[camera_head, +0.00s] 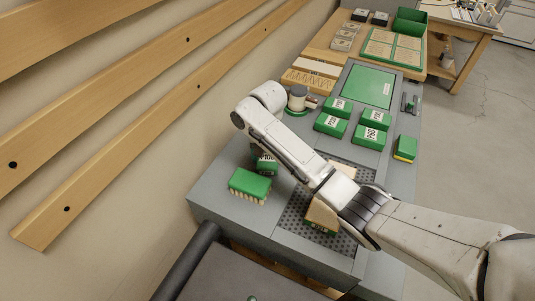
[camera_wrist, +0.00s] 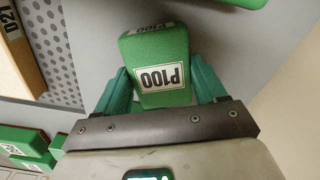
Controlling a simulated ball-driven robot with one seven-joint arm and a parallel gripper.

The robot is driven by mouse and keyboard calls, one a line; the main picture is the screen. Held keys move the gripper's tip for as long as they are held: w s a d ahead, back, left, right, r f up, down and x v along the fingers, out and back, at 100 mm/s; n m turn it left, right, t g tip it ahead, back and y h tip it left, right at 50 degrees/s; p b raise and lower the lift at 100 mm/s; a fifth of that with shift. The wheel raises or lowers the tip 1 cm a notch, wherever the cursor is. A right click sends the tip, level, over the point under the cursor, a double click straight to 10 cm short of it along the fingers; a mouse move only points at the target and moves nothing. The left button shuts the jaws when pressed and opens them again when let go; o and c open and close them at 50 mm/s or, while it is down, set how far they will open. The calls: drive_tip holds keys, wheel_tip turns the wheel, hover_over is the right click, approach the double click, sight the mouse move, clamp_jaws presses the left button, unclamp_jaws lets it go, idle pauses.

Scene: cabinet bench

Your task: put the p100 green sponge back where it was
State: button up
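The P100 green sponge (camera_wrist: 160,65) is a green block with a white label, seen close up in the wrist view. My gripper (camera_wrist: 160,88) has its teal fingers pressed against both sides of the sponge. In the head view the sponge (camera_head: 266,162) shows at the left part of the grey bench, partly hidden by my arm. I cannot tell whether it touches the bench top.
A green brush (camera_head: 250,183) stands just beside the sponge. Several labelled green blocks (camera_head: 370,137) sit farther back on the grey bench (camera_head: 225,205). A perforated dark panel (camera_head: 295,215) with wooden blocks lies under my arm. A yellow-green sponge (camera_head: 405,148) is at the right.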

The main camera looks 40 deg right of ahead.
sight(268, 157)
drive_tip(key=o, duration=0.4)
drive_tip(key=shift+r, duration=0.15)
wheel_tip(268, 157, up, 12)
drive_tip(key=p, duration=0.5)
